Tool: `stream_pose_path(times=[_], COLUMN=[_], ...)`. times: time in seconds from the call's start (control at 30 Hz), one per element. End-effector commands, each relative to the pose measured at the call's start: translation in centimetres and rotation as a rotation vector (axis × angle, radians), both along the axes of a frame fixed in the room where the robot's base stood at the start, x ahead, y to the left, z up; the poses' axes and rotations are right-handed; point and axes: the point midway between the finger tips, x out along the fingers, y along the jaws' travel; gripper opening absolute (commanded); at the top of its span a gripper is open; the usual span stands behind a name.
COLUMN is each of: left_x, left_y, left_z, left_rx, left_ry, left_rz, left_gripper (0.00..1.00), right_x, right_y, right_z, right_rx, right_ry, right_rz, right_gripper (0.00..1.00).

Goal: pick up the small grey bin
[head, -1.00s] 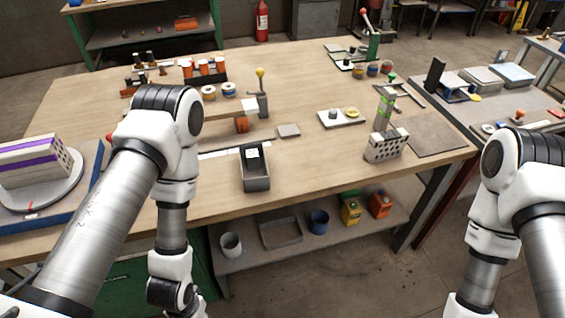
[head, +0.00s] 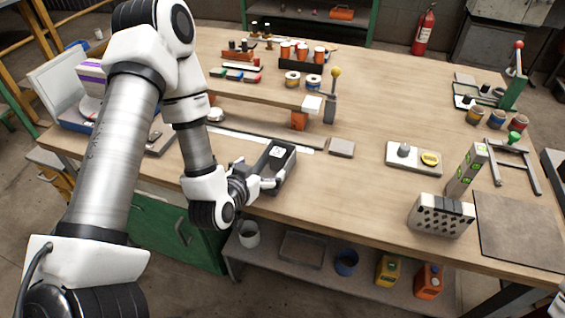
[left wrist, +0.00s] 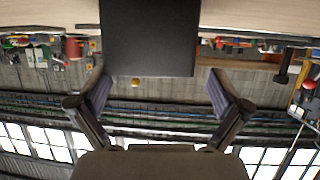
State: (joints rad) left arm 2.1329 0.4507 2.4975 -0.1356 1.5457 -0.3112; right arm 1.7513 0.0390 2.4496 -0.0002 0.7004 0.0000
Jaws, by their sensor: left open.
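The small grey bin (head: 285,178) stands on the wooden table near its front edge, left of the middle in the head view. It is an open box with a dark thing with a white top inside. My left gripper (head: 263,180) is at the bin's near end, its fingers spread and partly overlapping the bin in that view. In the left wrist view the picture is upside down, and a dark flat face, apparently the bin's end (left wrist: 148,38), lies ahead between the open fingers (left wrist: 158,80). Contact cannot be told.
A raised wooden shelf (head: 260,98) with an orange support stands behind the bin. A grey flat block (head: 341,148) lies right of it. A perforated brick (head: 440,216) stands farther right. The table between them is clear.

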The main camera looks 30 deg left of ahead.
Motion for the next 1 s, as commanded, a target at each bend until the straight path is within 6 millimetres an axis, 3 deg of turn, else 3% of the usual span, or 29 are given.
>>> stream_pose_path(times=[0.03, 0.1, 0.23, 0.37, 0.6, 0.87, 1.0], left_x=[0.4, 1.0, 1.7, 2.5, 6.4, 6.8, 6.8], left_y=[0.0, 0.0, 0.1, 0.1, 0.1, 0.2, 0.2], left_z=[-1.0, -1.4, -1.4, -1.1, -2.2, -2.5, -2.5], left_rx=[0.0, 0.001, -0.001, 0.0, -0.001, -0.003, -0.003], left_ry=[-0.004, -0.003, 0.0, 0.005, 0.006, 0.008, 0.008], left_rz=[-0.001, -0.001, -0.003, -0.004, -0.004, -0.004, -0.004], left_gripper=[1.0, 1.0, 1.0, 1.0, 1.0, 1.0, 0.5], right_x=[-0.1, -0.2, -0.2, -0.1, -0.1, -0.1, -0.1], right_y=[0.0, 0.0, 0.0, 0.0, 0.0, 0.0, 0.0], right_z=[-1.8, -3.3, -4.8, -4.7, -4.0, -4.1, -4.1], right_rx=[0.0, 0.0, 0.0, 0.0, 0.0, 0.0, 0.0], right_ry=[0.002, 0.004, 0.004, 0.002, 0.002, 0.002, 0.002], right_rz=[-0.001, -0.002, -0.001, -0.001, -0.001, -0.001, -0.001], right_gripper=[0.0, 0.0, 0.0, 0.0, 0.0, 0.0, 0.0])
